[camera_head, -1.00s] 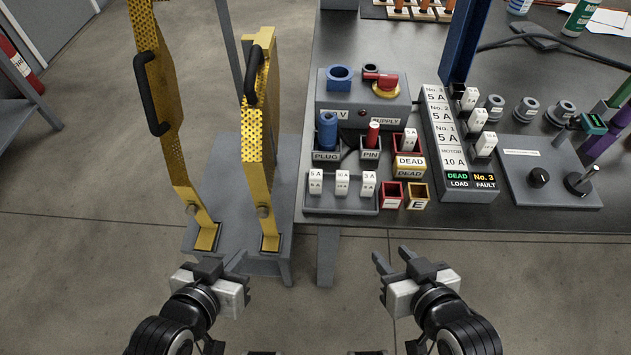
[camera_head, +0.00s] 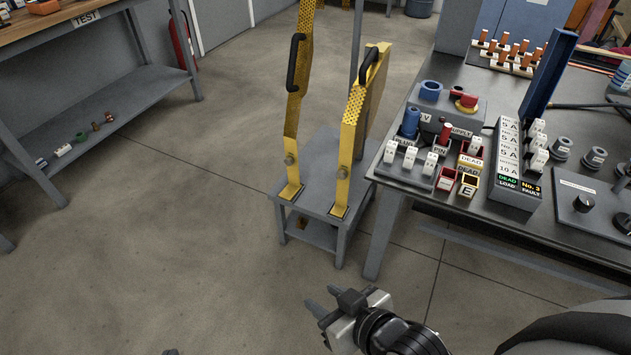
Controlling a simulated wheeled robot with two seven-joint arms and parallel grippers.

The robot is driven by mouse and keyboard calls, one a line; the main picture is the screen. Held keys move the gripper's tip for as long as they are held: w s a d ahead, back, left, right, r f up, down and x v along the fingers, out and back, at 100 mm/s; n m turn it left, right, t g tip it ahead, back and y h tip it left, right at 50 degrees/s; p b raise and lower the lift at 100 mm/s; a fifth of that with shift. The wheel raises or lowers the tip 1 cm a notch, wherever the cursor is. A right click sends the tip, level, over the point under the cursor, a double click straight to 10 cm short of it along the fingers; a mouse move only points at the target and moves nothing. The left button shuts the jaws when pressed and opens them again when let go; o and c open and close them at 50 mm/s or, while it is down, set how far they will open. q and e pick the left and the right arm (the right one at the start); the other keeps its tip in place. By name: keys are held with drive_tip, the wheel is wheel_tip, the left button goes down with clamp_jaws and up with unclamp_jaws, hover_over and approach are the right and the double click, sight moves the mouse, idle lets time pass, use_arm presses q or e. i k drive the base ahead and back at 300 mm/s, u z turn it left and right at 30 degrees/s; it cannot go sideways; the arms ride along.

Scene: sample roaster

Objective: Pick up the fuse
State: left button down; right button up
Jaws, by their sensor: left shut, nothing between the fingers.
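Several white fuses are on the grey bench at right. Three stand in a row in a grey fuse tray (camera_head: 402,180): a left fuse (camera_head: 390,151), a middle fuse (camera_head: 409,157) and a right fuse (camera_head: 430,163). Another white fuse (camera_head: 475,146) stands in a red holder behind them. More white fuses (camera_head: 537,143) sit in the fuse board (camera_head: 513,185), whose display reads DEAD LOAD and No. 3 FAULT. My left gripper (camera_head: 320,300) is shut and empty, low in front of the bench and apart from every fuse. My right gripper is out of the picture.
A grey stand (camera_head: 318,178) with two yellow perforated guards (camera_head: 352,130) is left of the bench. A shelf unit (camera_head: 105,100) with small parts is at far left. Open floor (camera_head: 180,220) lies between. A supply box (camera_head: 450,110) and control box (camera_head: 585,205) occupy the bench.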

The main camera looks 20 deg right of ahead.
sight(392, 147)
drive_tip(key=u, duration=0.9)
drive_tip(key=i, duration=0.5)
drive_tip(key=z, duration=0.7)
drive_tip(key=i, duration=1.15)
drive_tip(key=z, duration=1.5)
drive_tip(key=i, duration=0.45)
drive_tip(key=z, duration=0.5)
